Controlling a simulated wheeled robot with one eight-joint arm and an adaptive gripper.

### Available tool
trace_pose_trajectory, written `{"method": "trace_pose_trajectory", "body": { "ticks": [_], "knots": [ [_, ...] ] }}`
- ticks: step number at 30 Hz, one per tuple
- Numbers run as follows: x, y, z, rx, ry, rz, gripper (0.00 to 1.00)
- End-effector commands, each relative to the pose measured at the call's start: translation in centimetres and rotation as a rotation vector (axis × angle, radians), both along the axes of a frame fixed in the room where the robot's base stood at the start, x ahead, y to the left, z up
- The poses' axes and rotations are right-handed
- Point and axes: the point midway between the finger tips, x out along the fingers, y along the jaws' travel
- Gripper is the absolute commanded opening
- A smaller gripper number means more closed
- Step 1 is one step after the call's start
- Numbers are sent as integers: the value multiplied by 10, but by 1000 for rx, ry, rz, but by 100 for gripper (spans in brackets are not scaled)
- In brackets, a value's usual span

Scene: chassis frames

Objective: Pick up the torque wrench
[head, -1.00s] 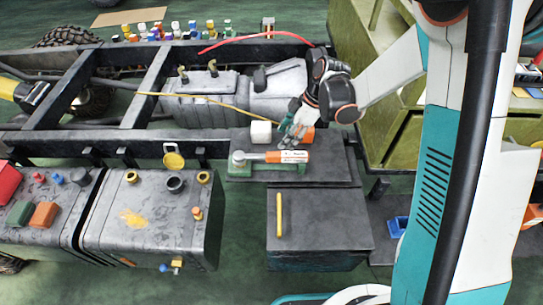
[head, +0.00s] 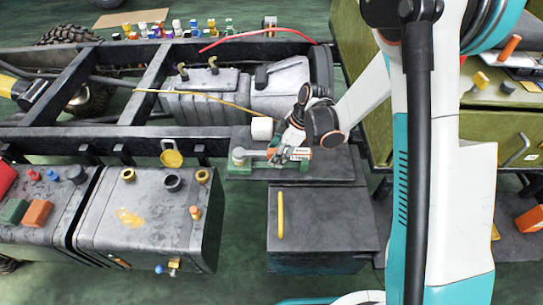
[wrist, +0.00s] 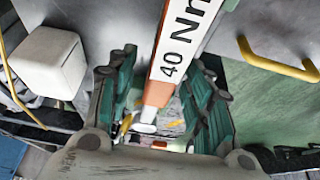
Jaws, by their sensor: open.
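The torque wrench (head: 256,154) lies across the dark ledge in the head view, with a grey shaft on the left and an orange and white handle on the right. A green support (head: 238,165) is at its left end. In the wrist view the wrench (wrist: 182,42) shows its "40 Nm" label and runs down between my fingers. My gripper (head: 281,156) is over the wrench near its handle, and part of the handle is hidden behind it. In the wrist view my gripper (wrist: 160,95) has its green fingers apart, one on each side of the wrench.
A white block (head: 262,128) stands behind the wrench; it is at left in the wrist view (wrist: 46,62). A dark box with a yellow handle (head: 280,214) is in front of the ledge. The chassis rail (head: 60,142) is to the left, the olive cabinet (head: 410,150) to the right.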

Motion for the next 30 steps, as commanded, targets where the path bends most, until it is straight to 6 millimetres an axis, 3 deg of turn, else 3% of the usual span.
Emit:
{"method": "trace_pose_trajectory", "body": {
  "ticks": [3, 9, 22, 30],
  "knots": [
    [0, 0, 1, 0, 0, 0, 47],
    [0, 0, 1, 0, 0, 0, 1],
    [0, 0, 5, 1, 0, 0, 0],
    [-1, 0, 37, 1, 0, 0, 0]
  ]
}}
